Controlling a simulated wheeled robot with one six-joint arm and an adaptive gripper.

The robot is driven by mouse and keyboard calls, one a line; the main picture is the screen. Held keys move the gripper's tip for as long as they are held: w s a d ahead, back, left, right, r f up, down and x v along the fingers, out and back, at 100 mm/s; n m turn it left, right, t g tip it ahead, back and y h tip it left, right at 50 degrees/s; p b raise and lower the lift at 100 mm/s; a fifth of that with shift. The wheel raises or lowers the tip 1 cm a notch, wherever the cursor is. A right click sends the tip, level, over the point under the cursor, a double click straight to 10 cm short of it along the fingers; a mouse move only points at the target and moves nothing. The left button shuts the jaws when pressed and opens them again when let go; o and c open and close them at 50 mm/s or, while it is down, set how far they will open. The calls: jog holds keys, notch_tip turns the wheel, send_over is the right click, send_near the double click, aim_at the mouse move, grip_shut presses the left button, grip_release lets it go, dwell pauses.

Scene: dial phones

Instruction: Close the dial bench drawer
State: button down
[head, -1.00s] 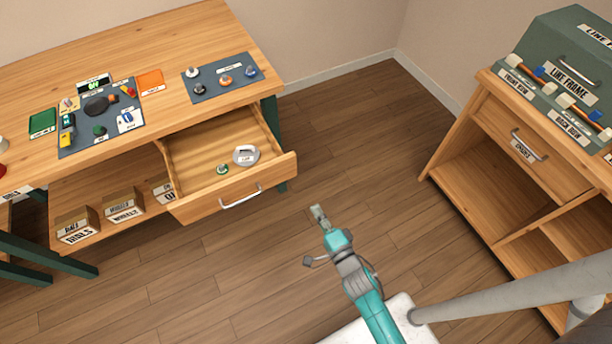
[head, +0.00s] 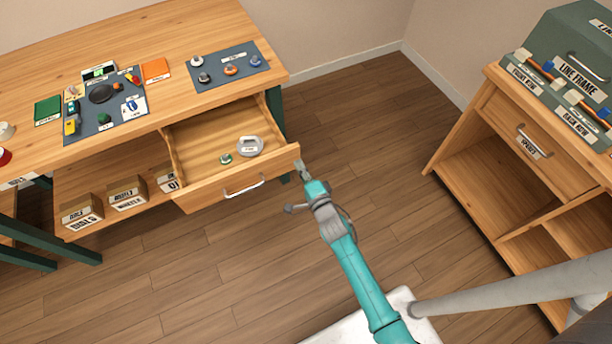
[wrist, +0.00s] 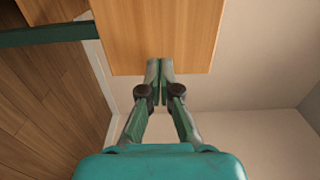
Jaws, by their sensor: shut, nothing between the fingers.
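The wooden dial bench drawer (head: 200,196) stands pulled out under the bench top, with a grey bar handle (head: 244,187) on its front. Inside lie a whitish ring-shaped part (head: 250,146) and a small green-and-white piece (head: 226,158). My gripper (head: 303,170) is at the right end of the drawer front, away from the handle. In the wrist view my gripper (wrist: 160,68) has its fingers together and empty, with the tips over the edge of a wooden panel (wrist: 150,30). I cannot tell whether they touch it.
The bench top (head: 160,40) holds mats with small parts. Labelled boxes (head: 82,212) stand on the shelf left of the drawer. A dark green leg (head: 276,110) stands behind the drawer's right side. Another cabinet (head: 450,140) is at right. The floor (head: 220,270) in front is clear.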

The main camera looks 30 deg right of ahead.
jog(key=shift+w, duration=0.35)
